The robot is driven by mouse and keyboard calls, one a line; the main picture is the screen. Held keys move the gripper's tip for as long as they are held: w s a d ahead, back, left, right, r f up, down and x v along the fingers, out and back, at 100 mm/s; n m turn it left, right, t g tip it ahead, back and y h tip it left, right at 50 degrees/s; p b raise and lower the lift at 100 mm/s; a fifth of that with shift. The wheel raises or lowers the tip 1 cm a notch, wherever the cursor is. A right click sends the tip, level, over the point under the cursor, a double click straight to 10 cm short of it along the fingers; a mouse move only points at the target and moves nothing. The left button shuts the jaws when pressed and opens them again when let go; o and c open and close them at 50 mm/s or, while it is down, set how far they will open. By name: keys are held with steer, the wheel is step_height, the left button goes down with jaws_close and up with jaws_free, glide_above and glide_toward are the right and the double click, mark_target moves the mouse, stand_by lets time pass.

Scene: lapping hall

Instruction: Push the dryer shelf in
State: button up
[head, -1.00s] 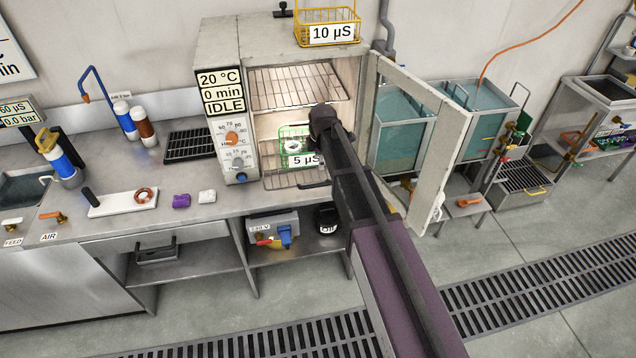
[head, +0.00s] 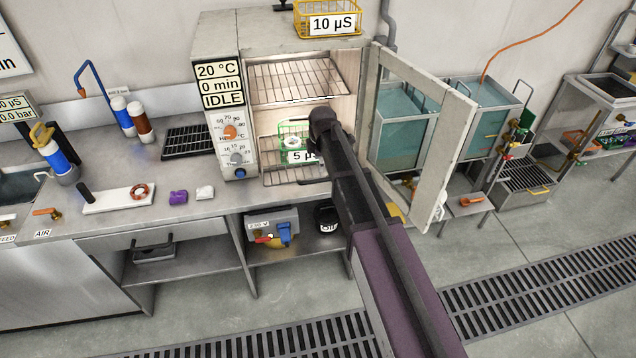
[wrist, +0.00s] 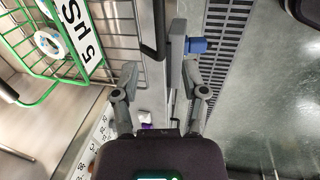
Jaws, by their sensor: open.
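The dryer (head: 217,50) stands on the bench with its glass-paned door (head: 447,130) swung open to the right. Its lower wire shelf (head: 283,178) sticks out at the front and carries a green wire basket (head: 281,140) labelled 5 µS. A black handle bar (head: 312,181) runs along the shelf's front. In the wrist view the basket (wrist: 38,75) and handle (wrist: 153,35) lie beyond my fingers. My gripper (wrist: 160,76) is open, with nothing visible held between its fingers. In the head view my arm hides the fingertips and the shelf's right part; contact with the handle cannot be told.
An upper wire shelf (head: 297,80) sits empty inside the dryer. A yellow basket (head: 330,17) labelled 10 µS stands on top. The open door is close to the right of my arm. The bench left of the dryer holds a black rack (head: 188,141) and small parts.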

mark_target(318, 180)
steer(key=shift+w+a+f+b, duration=0.1)
steer(key=shift+w+f+b, duration=0.2)
steer(key=shift+f+b, duration=1.25)
steer(key=shift+w+a+f+b, duration=0.1)
steer(key=shift+w+f+b, duration=0.2)
steer(key=shift+f+b, duration=1.25)
steer(key=shift+w+a+f+b, duration=0.1)
steer(key=shift+w+f+b, duration=0.2)
steer(key=shift+f+b, duration=1.25)
steer(key=shift+f, duration=0.15)
jaws_close()
